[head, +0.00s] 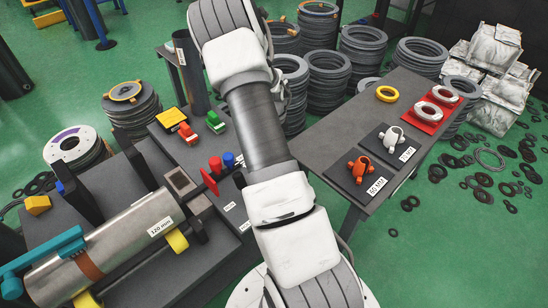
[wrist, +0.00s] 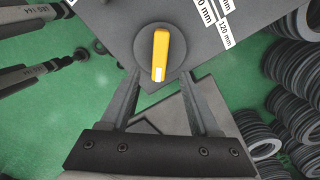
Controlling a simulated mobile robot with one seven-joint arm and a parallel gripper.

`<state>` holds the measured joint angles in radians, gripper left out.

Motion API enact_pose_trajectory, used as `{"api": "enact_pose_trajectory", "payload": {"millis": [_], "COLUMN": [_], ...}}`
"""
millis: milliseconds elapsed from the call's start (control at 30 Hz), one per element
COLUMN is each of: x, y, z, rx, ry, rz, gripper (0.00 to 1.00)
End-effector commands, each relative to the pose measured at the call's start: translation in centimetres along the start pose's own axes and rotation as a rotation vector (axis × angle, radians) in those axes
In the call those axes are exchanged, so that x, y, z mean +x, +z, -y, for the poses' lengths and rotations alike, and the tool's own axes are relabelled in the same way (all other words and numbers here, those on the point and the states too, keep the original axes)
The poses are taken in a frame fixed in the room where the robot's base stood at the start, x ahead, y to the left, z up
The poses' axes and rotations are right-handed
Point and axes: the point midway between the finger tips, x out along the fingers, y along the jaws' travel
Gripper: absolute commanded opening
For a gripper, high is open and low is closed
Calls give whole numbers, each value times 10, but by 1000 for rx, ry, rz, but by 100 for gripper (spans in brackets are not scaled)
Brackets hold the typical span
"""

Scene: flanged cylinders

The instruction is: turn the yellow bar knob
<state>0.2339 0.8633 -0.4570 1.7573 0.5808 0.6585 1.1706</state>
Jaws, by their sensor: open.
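The yellow bar knob (wrist: 161,50) shows in the wrist view, on a dark round base on a grey panel. The bar stands nearly upright in the picture, with a white mark at its lower end. My gripper (wrist: 160,76) is open and empty. Its two fingers point toward the panel, one to each side of the knob's lower part in the picture. I cannot tell how much depth lies between the fingertips and the knob, but no contact shows. In the head view I cannot make out the knob or my gripper; my arm covers the middle.
White labels (wrist: 224,28) are on the panel right of the knob. In the head view a bench with a metal cylinder (head: 125,240) stands left, and a dark table (head: 335,122) with orange and white parts stands right. Stacked rings (head: 326,75) stand behind.

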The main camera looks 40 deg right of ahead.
Motion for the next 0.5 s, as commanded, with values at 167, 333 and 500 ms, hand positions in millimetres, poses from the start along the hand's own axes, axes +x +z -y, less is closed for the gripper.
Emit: {"api": "enact_pose_trajectory", "payload": {"millis": [167,333,500], "x": [-45,-70,-80], "y": [0,0,0], "z": [1,0,0], "rx": [-1,-1,0], "ry": [-3,-2,1], "rz": [1,0,0], "gripper": [62,62,62]}}
